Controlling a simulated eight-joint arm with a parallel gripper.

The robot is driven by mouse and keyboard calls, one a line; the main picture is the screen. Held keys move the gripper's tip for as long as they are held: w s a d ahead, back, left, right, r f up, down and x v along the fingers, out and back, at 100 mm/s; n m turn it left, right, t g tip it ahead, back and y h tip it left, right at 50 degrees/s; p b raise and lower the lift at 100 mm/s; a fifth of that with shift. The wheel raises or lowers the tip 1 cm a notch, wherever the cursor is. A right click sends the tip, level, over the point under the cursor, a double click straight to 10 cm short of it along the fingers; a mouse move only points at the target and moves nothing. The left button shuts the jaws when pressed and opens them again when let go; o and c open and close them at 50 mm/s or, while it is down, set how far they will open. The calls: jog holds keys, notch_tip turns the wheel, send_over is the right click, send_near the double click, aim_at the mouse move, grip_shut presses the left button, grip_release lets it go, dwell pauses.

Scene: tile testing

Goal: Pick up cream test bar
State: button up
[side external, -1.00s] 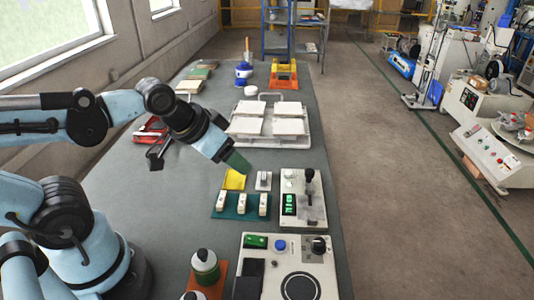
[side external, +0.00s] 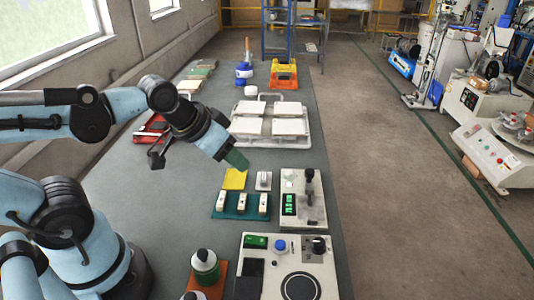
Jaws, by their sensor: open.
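Three cream test bars lie side by side on a teal mat (side external: 231,213): a left bar (side external: 221,200), a middle bar (side external: 242,202) and a right bar (side external: 263,203). My gripper (side external: 237,160) is above and behind the mat, over the yellow pad's far side, and apart from the bars. It is open, and nothing shows between its fingers. The fingers look small and greenish, and their gap is hard to make out.
A yellow pad (side external: 234,180) and a small grey block (side external: 263,181) lie behind the bars. A meter with a lever (side external: 303,210) stands to the right, a control panel (side external: 285,265) in front. A white tray (side external: 305,143) with tiles stands behind. Bottles (side external: 205,265) stand front left.

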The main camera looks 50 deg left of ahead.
jog(key=w+n+g, duration=0.1)
jog(key=n, duration=0.1)
jog(key=n+g, duration=0.6)
jog(key=n, duration=0.1)
send_over(263, 201)
notch_tip(263, 201, down, 8)
jog(key=shift+w+a+f, duration=0.1)
jog(key=shift+a, duration=0.05)
jog(key=shift+f, duration=2.6)
grip_shut()
